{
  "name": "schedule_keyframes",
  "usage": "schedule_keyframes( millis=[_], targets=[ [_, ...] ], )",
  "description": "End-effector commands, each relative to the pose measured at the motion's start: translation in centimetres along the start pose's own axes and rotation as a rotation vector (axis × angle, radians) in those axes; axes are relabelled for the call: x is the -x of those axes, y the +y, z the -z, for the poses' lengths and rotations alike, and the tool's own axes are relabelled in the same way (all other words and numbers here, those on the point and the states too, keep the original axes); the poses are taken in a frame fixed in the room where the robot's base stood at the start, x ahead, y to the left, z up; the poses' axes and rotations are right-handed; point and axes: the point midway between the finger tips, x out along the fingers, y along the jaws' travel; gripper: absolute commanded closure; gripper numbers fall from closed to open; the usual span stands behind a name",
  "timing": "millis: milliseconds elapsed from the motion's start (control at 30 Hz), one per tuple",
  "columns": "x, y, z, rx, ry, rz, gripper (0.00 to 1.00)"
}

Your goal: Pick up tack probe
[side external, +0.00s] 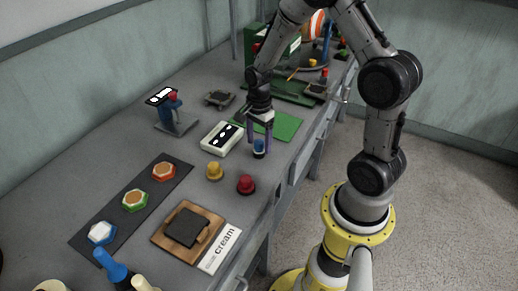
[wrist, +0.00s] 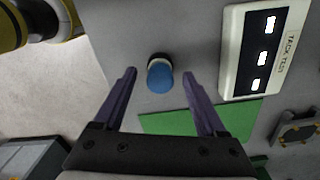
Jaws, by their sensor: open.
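A small blue-topped knob (side external: 259,147) with a dark base stands upright on the grey bench, beside a white box (side external: 213,143). The box's lettering, in the wrist view (wrist: 235,52), seems to read "TACK TEST". I take the blue knob for the tack probe; it carries no readable label. My gripper (side external: 260,140) points down over the knob, its purple fingers apart. In the wrist view the blue knob (wrist: 160,78) shows between the two open fingertips, with a gap on each side. Nothing is held.
A yellow knob (side external: 214,171) and a red knob (side external: 246,184) stand nearby toward the camera. A green mat (side external: 285,124) lies beyond the gripper. The bench edge is close on the right.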

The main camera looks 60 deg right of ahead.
Motion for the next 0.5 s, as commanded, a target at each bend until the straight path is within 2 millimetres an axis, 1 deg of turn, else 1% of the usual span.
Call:
schedule_keyframes(
  millis=[100, 267, 300, 367, 500],
  targets=[
    [-0.5, 0.02, 0.0, 0.0, 0.0, -0.001, 0.26],
    [-0.47, 0.0, 0.0, 0.0, 0.0, 0.0, 0.26],
    [-0.47, 0.0, 0.0, 0.0, 0.0, 0.0, 0.3],
    [-0.45, 0.0, 0.0, 0.0, 0.0, 0.0, 0.41],
    [-0.44, 0.0, 0.01, 0.0, 0.0, 0.0, 0.66]
  ],
)
